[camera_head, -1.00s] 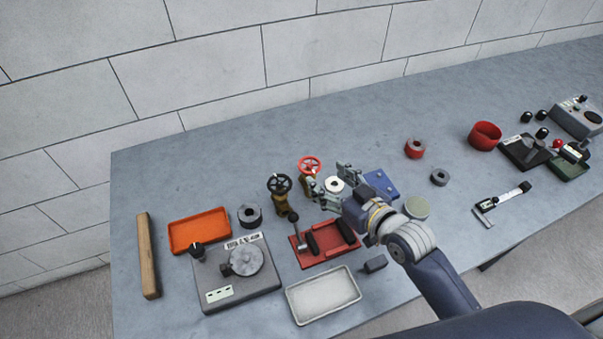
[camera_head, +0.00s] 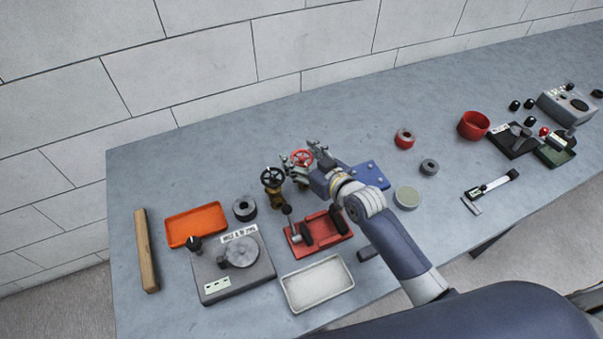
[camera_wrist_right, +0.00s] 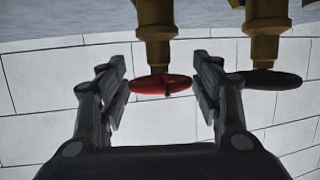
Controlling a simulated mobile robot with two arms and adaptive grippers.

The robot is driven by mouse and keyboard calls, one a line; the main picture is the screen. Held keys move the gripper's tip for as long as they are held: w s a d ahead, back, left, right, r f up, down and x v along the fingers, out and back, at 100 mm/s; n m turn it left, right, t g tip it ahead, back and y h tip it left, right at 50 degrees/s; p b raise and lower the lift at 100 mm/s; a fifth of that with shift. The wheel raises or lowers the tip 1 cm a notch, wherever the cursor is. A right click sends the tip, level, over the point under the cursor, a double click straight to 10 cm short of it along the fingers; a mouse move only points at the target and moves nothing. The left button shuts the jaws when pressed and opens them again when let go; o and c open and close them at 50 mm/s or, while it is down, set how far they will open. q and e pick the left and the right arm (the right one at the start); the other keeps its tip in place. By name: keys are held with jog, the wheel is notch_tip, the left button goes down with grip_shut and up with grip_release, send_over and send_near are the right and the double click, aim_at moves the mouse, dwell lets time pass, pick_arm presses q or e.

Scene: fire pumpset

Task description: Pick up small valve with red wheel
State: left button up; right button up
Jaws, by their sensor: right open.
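The small valve with a red wheel (camera_head: 302,158) stands on the table, partly hidden by my right gripper (camera_head: 303,158) in the head view. In the right wrist view, upside down, its red wheel (camera_wrist_right: 161,84) and brass body (camera_wrist_right: 156,32) show between the two fingers of my right gripper (camera_wrist_right: 162,85). The fingers are open on both sides of the wheel, with a gap on each side. A second brass valve with a black wheel (camera_head: 272,177) stands just left of it; its wheel (camera_wrist_right: 263,79) shows outside the fingers in the wrist view. My left gripper is out of view.
A red tray with black parts (camera_head: 320,232) lies in front of the valves, and a blue block (camera_head: 372,174) lies to the right. A dark ring (camera_head: 244,208) and an orange tray (camera_head: 196,225) are to the left. The table behind the valves is clear.

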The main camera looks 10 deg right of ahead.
jog(key=c, duration=1.3)
jog(key=shift+r, duration=0.1)
grip_shut()
